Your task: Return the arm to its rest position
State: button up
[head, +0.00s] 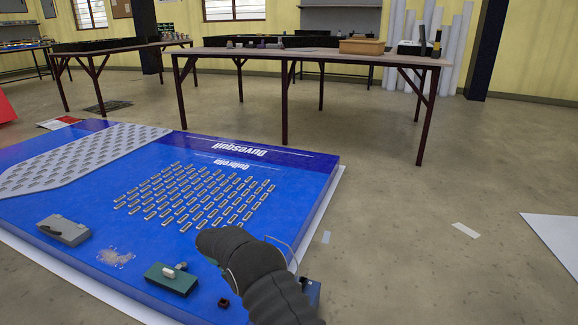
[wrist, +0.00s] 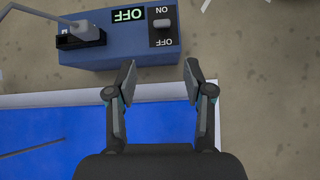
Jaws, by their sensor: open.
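My gripper (wrist: 158,80) is open and empty in the wrist view, its two fingers apart over the edge of the blue panel (wrist: 55,140). Just beyond the fingertips is a blue box (wrist: 110,52) with an OFF display (wrist: 127,15) and a switch (wrist: 163,24) marked ON and OFF. A grey plug or connector (wrist: 82,32) with a cable sits at a black socket on the box's left. In the head view my dark arm reaches over the near right corner of the blue panel (head: 70,165); it hides my gripper and most of the box (head: 312,292).
Rows of small light modules (head: 195,195) and a grey perforated sheet (head: 80,155) lie on the panel. A grey device (head: 64,230) and a green block (head: 171,278) are near its front. A long table (head: 310,58) stands behind. The floor (head: 430,225) at right is mostly clear.

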notch_tip(320, 180, down, 4)
jog(key=s, duration=0.3)
jog(key=s+d+r+m+t+y+p, duration=0.2)
jog(key=s+d+r, duration=0.7)
jog(key=r, duration=0.7)
jog(key=s+d+r+m+t+y+p, duration=0.3)
jog(key=s+d+r+m+p, duration=0.2)
jog(key=r, duration=1.1)
jog(key=s+d+r+m+t+y+p, duration=0.3)
jog(key=s+d+r+m, duration=0.3)
jog(key=s+d+r, duration=0.7)
jog(key=v, duration=0.3)
jog(key=shift+s+d+r, duration=0.15)
jog(key=shift+s+d, duration=0.05)
jog(key=shift+s, duration=0.35)
dwell(0.9)
jog(key=shift+c, duration=1)
jog(key=shift+a, duration=0.15)
